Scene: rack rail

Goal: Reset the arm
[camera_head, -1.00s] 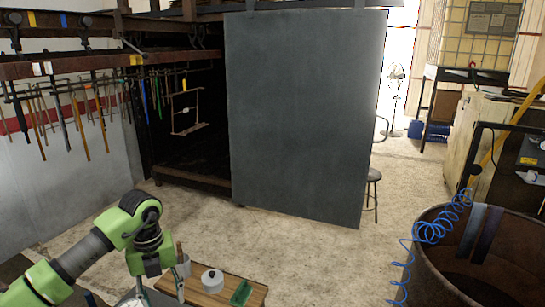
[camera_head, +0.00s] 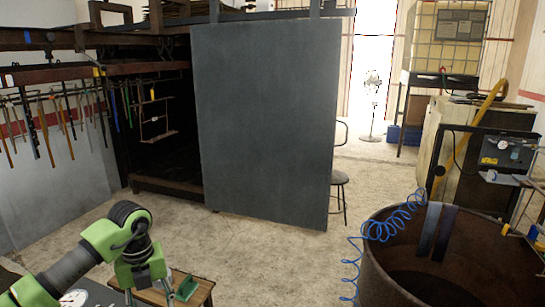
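My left arm comes in green and grey from the lower left. Its gripper (camera_head: 149,297) points down at the bottom edge, in front of a small wooden table (camera_head: 201,290). Its fingers look apart, with a gap between them; their tips are near the frame edge. I cannot see anything clearly held. A small green tray (camera_head: 187,288) lies on the table to the right of the gripper. The gripper hides part of the tabletop. My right arm and gripper are not in view.
A large grey panel (camera_head: 265,120) stands behind. Hanging tools (camera_head: 62,115) line the rack rail (camera_head: 50,76) at left. A rusty barrel (camera_head: 385,265) with a blue coiled hose (camera_head: 352,262) is at right. A stool (camera_head: 339,190) stands beside the panel. The middle floor is clear.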

